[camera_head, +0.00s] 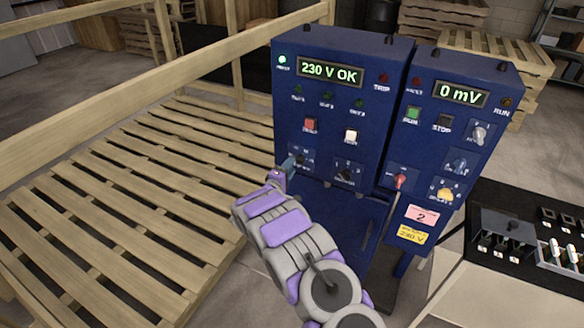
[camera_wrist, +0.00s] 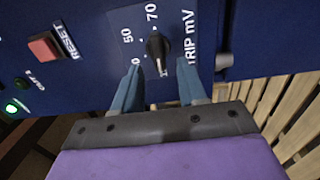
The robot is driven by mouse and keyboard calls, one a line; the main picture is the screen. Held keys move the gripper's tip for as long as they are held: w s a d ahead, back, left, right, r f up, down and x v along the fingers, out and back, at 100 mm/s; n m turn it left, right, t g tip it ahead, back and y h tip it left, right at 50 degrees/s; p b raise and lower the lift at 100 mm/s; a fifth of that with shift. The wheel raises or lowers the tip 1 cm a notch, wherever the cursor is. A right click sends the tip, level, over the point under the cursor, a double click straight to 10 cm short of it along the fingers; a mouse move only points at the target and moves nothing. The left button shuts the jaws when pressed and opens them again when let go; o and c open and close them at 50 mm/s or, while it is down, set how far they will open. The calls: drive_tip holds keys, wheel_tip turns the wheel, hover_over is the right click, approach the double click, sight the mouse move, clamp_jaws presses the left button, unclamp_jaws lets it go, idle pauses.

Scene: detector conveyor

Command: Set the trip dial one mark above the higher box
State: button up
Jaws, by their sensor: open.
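The trip dial is a small black knob (camera_wrist: 157,47) on a dark panel marked TRIP mV, with 50 and 70 readable in the wrist view and other numbers partly hidden by a finger. In the head view my gripper (camera_head: 288,165) is at the lower left of the blue cabinet (camera_head: 340,110), covering much of the dial. No boxes to compare are identifiable.
The cabinet display (camera_head: 330,71) reads 230 V OK; the right display (camera_head: 461,93) reads 0 mV. A red RESET button (camera_wrist: 44,46) is near the dial. Right are a STOP button (camera_head: 442,123) and several knobs.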

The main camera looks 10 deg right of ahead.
sight(297, 163)
drive_tip(key=d, duration=0.1)
drive_tip(key=w+d, duration=0.1)
drive_tip(key=d, duration=0.1)
drive_tip(key=shift+w+d, duration=0.25)
drive_tip(key=shift+w, duration=0.15)
drive_tip(key=shift+r, duration=0.1)
drive_tip(key=shift+w+a+f, duration=0.25)
drive_tip(key=shift+w+a, duration=0.05)
drive_tip(key=shift+a, duration=0.4)
drive_tip(key=shift+s+d+r, duration=0.15)
drive_tip(key=shift+d, duration=0.25)
drive_tip(key=c, duration=0.5)
clamp_jaws()
